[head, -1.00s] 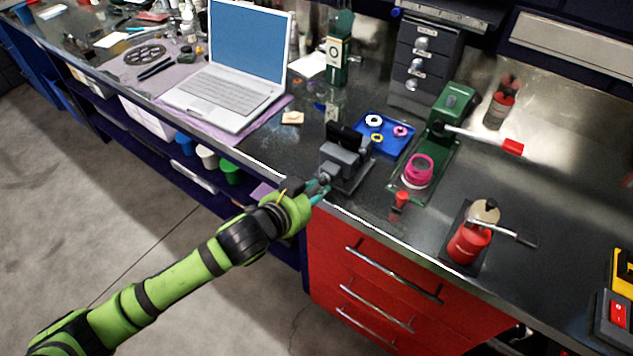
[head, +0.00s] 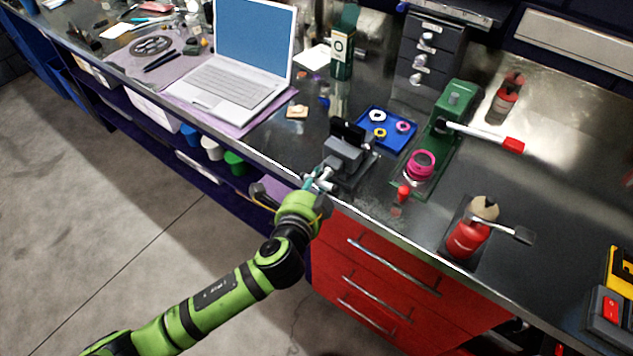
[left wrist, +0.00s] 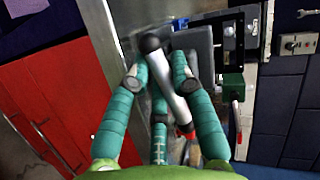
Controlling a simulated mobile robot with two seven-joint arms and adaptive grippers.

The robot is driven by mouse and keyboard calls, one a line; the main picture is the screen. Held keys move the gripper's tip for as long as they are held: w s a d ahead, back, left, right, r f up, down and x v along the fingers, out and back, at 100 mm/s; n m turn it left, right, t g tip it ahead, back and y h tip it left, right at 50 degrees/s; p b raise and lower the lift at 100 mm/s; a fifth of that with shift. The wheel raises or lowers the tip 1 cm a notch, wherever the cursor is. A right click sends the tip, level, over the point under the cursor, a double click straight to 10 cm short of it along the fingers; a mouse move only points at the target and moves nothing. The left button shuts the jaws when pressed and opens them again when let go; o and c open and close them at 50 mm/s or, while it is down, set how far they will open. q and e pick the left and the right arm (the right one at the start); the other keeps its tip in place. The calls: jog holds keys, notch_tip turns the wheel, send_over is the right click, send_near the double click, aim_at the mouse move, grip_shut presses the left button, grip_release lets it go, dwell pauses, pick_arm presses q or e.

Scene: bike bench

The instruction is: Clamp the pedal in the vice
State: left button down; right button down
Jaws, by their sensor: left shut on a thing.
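The vice (head: 346,160) stands at the bench's front edge, and its grey body shows beyond the fingers in the left wrist view (left wrist: 196,48). A black piece that looks like the pedal (head: 348,133) sits upright at the vice's jaws. The head view is too small to tell how tightly the jaws bear on it. My left gripper (head: 313,184) is at the front of the vice, its teal fingers (left wrist: 160,80) shut on the vice's silver handle bar. The bar (left wrist: 170,72) has a dark knob and lies slanted between the fingers. My right gripper is out of view.
A blue tray (head: 370,137) with small rings lies behind the vice. The green press (head: 453,110) with its red-tipped lever stands to the right, a small red item (head: 402,194) nearer. The laptop (head: 226,88) is at left. Red drawers (head: 380,285) lie below the edge.

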pick_arm(q)
jog(key=shift+s+a+f+m, duration=0.15)
jog(key=shift+s+f+m, duration=0.05)
jog(key=shift+f+m, duration=0.3)
jog(key=c, duration=1.2)
grip_release()
jog(key=shift+o, duration=0.7)
jog(key=shift+s+a+r+t, duration=0.15)
jog(key=shift+s+r+t, duration=0.05)
jog(key=shift+r+t, duration=0.15)
jog(key=shift+r, duration=0.1)
jog(key=v, duration=1.2)
